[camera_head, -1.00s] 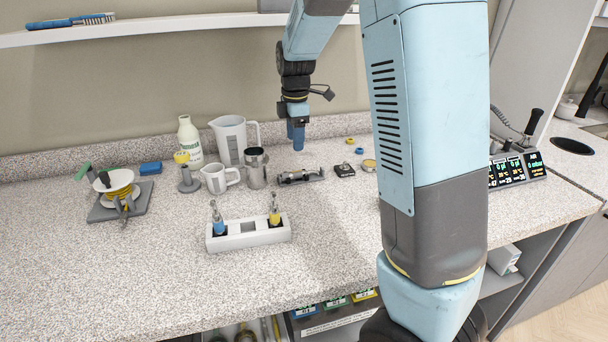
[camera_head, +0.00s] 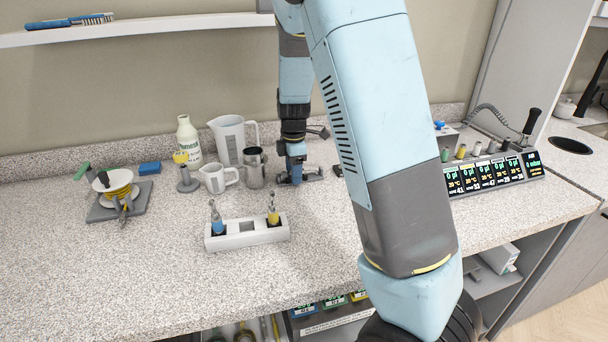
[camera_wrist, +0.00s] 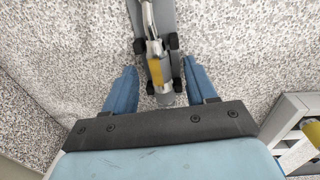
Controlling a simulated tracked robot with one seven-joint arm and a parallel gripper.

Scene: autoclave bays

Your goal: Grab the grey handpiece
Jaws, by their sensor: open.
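A grey handpiece (camera_wrist: 152,47) with a yellow band lies in a holder (camera_wrist: 139,45) with black supports on the speckled counter. In the wrist view my gripper (camera_wrist: 160,68) is open, with one blue finger on each side of the handpiece's near end and gaps showing between. In the head view my gripper (camera_head: 295,178) is low over the holder, right of a metal jug, and hides most of the handpiece.
A metal jug (camera_head: 254,167) and white mug (camera_head: 220,178) stand just left of my gripper. A white rack (camera_head: 262,238) holding two upright tools, one blue and one yellow, is nearer the front. A display unit (camera_head: 500,172) stands at right. The front counter is mostly clear.

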